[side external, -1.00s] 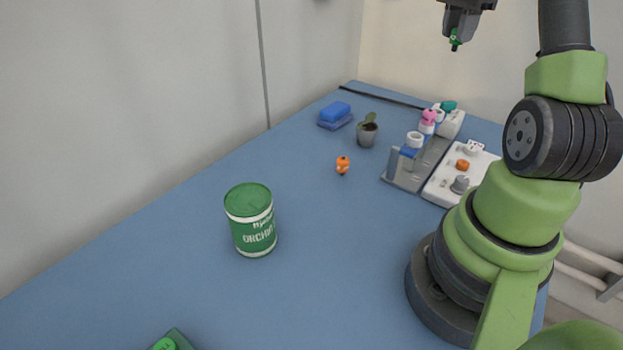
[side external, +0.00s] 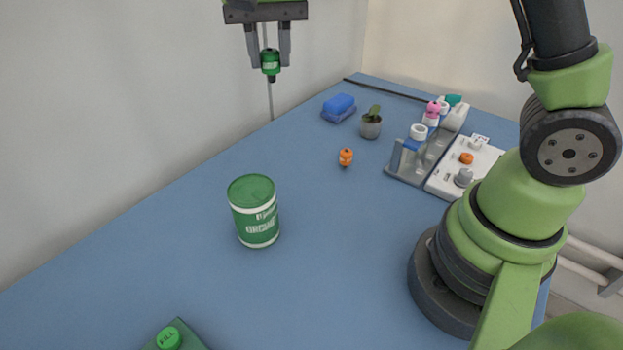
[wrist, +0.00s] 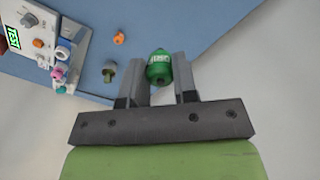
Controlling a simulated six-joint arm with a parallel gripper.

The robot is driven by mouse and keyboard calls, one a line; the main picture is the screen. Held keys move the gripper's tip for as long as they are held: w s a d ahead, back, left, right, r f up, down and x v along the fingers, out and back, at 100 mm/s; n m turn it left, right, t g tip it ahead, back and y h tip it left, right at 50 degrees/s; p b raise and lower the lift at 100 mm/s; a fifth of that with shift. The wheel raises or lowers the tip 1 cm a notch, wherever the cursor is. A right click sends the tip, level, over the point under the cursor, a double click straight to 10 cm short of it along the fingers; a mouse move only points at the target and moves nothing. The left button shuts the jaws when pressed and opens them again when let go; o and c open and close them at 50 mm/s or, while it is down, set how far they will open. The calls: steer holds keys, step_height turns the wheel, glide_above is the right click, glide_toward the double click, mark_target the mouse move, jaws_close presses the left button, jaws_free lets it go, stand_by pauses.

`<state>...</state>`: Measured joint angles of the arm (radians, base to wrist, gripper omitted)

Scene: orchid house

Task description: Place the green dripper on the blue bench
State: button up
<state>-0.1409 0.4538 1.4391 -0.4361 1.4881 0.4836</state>
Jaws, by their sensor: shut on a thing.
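The green dripper (side external: 270,62) is a small green piece with a dark top and tip. My gripper (side external: 269,60) is shut on it and holds it high in the air, towards the back wall. In the wrist view the dripper (wrist: 159,68) sits between the two fingers of my gripper (wrist: 159,82). The blue bench (side external: 330,250) lies well below, with a broad bare surface. An orange dripper (side external: 346,158) stands on the bench, apart from the other things.
A green can (side external: 254,211) stands mid-bench. A potted plant (side external: 371,125) and blue sponge (side external: 339,108) are at the back. A grey rack (side external: 408,170) with bottles and a white panel (side external: 455,186) stand right. A green FILL-button box (side external: 178,338) is at front.

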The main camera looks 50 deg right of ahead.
steer(key=s+a+n, duration=0.4)
steer(key=s+a, duration=0.2)
steer(key=a, duration=0.3)
steer(key=s+a+n, duration=0.4)
steer(key=s+a, duration=0.2)
steer(key=a, duration=0.3)
steer(key=f, duration=2.4)
steer(key=shift+w+d, duration=0.3)
steer(key=shift+w, duration=0.05)
steer(key=shift+f, duration=0.2)
steer(key=o, duration=0.9)
step_height(320, 180, up, 12)
steer(key=shift+r, duration=0.25)
